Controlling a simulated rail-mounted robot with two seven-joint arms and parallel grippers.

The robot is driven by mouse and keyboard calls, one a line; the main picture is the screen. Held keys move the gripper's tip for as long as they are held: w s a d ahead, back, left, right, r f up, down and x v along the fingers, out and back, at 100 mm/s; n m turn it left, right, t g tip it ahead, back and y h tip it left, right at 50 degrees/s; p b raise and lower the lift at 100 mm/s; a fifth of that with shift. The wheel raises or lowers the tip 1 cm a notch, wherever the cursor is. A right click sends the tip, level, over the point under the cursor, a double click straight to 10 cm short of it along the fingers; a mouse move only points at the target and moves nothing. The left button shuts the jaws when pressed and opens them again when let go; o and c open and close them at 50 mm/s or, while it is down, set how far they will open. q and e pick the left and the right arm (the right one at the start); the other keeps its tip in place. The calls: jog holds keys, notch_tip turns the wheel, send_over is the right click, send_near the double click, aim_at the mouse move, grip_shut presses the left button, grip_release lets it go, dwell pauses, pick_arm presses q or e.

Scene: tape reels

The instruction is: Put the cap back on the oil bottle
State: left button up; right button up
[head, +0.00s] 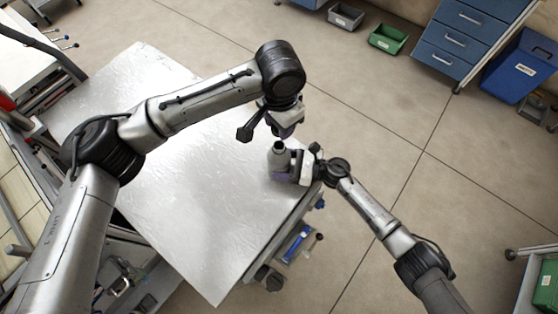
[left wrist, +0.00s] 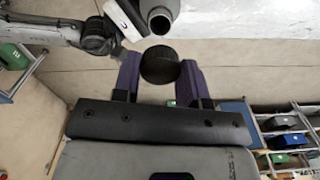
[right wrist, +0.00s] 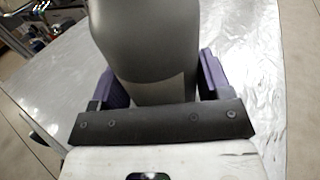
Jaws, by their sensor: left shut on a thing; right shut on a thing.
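The oil bottle (head: 278,157) is grey with a dark open mouth and stands upright near the table's right corner. My right gripper (head: 284,174) is shut on its body from the right; in the right wrist view the grey bottle (right wrist: 140,45) sits between the purple fingers. My left gripper (head: 285,133) is above the bottle, pointing down. In the left wrist view it is shut on the round black cap (left wrist: 160,65). The bottle's open neck (left wrist: 160,18) shows just past the cap, apart from it. The cap cannot be made out in the head view.
The shiny metal table (head: 190,200) is otherwise bare. Blue drawers (head: 455,40), a blue bin (head: 520,68), a green tray (head: 388,38) and a grey tray (head: 345,16) stand on the floor beyond. Open floor lies right of the table.

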aim_at(279, 145)
pick_arm(q)
jog(key=shift+f, duration=2.5)
jog(key=shift+f, duration=0.1)
jog(key=shift+f, duration=0.8)
jog(key=shift+f, duration=0.6)
